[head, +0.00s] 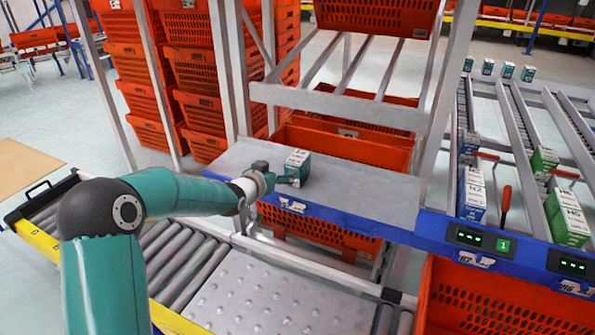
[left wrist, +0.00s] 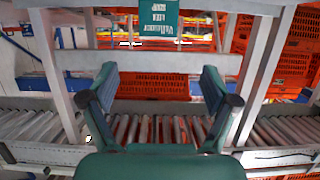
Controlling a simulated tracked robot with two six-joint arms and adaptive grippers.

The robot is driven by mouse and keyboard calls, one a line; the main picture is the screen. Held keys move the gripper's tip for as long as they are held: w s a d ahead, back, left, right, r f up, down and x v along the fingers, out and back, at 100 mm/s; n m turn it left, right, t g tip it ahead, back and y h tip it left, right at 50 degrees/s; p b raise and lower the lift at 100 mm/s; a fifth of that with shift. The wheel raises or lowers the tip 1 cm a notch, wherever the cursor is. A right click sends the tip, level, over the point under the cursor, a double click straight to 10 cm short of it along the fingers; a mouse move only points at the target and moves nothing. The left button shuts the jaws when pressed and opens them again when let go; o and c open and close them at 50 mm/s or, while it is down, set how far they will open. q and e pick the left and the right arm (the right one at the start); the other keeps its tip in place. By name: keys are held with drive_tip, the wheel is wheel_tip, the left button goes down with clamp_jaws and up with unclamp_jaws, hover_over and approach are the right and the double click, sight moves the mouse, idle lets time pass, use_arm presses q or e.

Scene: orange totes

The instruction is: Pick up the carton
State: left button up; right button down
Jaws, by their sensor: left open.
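The carton (head: 298,164), a small green box with a white top, stands upright on the grey shelf (head: 350,192) in the head view. A green box face with white print, likely the same carton (left wrist: 158,18), shows at the top edge of the left wrist view, cut off by the frame. My left gripper (head: 284,180) is at the carton's near left side, low over the shelf. In the left wrist view its fingers (left wrist: 160,75) are spread wide with nothing between them. Whether a finger touches the carton cannot be told. My right gripper is not in view.
Orange totes (head: 345,146) stand behind and below the shelf. Grey metal posts (head: 435,100) flank it. To the right, lanes hold green and blue cartons (head: 567,218) behind a blue rail with displays (head: 480,240). A roller conveyor (head: 185,262) lies at the front left.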

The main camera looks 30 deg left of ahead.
sight(296, 158)
use_arm(q)
drive_tip(key=p+x, duration=0.1)
drive_tip(key=x, duration=0.7)
drive_tip(key=shift+r+p+x, duration=0.1)
drive_tip(key=shift+p+x, duration=0.4)
drive_tip(key=shift+x, duration=0.55)
drive_tip(key=shift+r+p+x, duration=0.15)
drive_tip(key=shift+p+x, duration=0.3)
drive_tip(key=shift+x, duration=0.65)
drive_tip(key=shift+w+d+f, duration=0.1)
drive_tip(key=shift+w+f, duration=0.1)
drive_tip(key=shift+w, duration=0.3)
drive_tip(key=c, duration=1.6)
drive_tip(key=shift+r, duration=0.1)
